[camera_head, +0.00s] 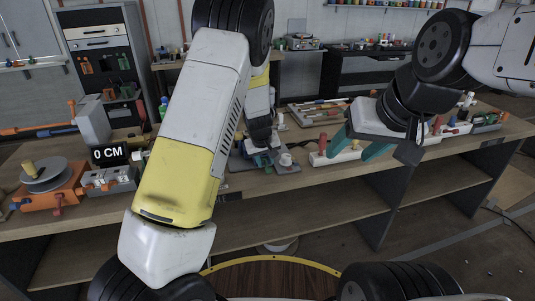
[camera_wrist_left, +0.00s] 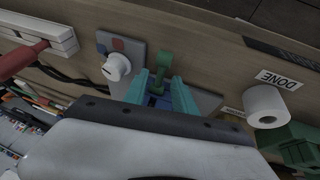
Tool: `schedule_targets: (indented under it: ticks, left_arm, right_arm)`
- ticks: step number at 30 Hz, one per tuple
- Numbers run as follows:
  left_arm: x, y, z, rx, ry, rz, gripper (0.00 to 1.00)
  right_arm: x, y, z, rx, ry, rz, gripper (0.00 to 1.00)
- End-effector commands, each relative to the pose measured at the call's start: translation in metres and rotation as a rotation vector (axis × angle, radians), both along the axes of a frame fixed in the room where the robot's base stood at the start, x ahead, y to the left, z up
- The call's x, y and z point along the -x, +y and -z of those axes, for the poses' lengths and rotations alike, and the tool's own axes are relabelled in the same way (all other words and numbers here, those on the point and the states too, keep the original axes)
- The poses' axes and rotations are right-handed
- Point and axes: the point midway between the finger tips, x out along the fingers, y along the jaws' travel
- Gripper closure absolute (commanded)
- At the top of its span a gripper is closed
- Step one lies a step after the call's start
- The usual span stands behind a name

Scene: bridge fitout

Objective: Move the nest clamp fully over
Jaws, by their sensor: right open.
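A grey fixture plate (camera_head: 290,168) lies on the bench near the middle of the head view, with a white knob (camera_head: 286,159) on it. In the left wrist view the plate (camera_wrist_left: 134,48) also carries a blue and a red mark. A green lever (camera_wrist_left: 164,62), which looks like the nest clamp, stands between the teal fingertips of my left gripper (camera_wrist_left: 160,88). Whether the fingers touch the lever cannot be told. The arm hides much of this spot in the head view. My right gripper (camera_head: 357,148) is open above the bench, near a white block with a red handle (camera_head: 323,144).
A display reading 0 CM (camera_head: 109,154) and an orange turntable unit (camera_head: 48,183) stand on the left of the bench. In the left wrist view, a DONE label (camera_wrist_left: 279,80), a white roll (camera_wrist_left: 266,105) and a green part (camera_wrist_left: 297,146) lie on the right.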

Motion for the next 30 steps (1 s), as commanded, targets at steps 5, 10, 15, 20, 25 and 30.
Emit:
schedule_targets:
  ticks: [5, 10, 15, 20, 25, 30]
  left_arm:
    - [-0.007, -0.001, 0.015, 0.0, 0.0, 0.001, 0.67]
    - [-0.008, -0.002, 0.017, 0.001, 0.0, 0.0, 0.67]
    - [-0.008, -0.001, 0.017, 0.001, 0.0, 0.0, 0.75]
    - [-0.008, -0.001, 0.017, 0.001, 0.0, 0.0, 1.0]
    - [-0.008, -0.001, 0.017, 0.001, 0.0, 0.0, 1.0]
    - [-0.007, -0.001, 0.02, -0.015, -0.042, 0.0, 1.0]
  right_arm:
    - [0.0, 0.0, 0.0, 0.0, 0.0, 0.0, 0.43]
    - [0.0, 0.0, 0.0, 0.0, 0.0, 0.0, 0.43]
    - [0.0, 0.0, 0.0, 0.0, 0.0, 0.0, 0.43]
    - [0.0, 0.0, 0.0, 0.0, 0.0, 0.0, 0.43]
    - [0.0, 0.0, 0.0, 0.0, 0.0, 0.0, 0.43]
    - [0.0, 0.0, 0.0, 0.0, 0.0, 0.0, 0.43]
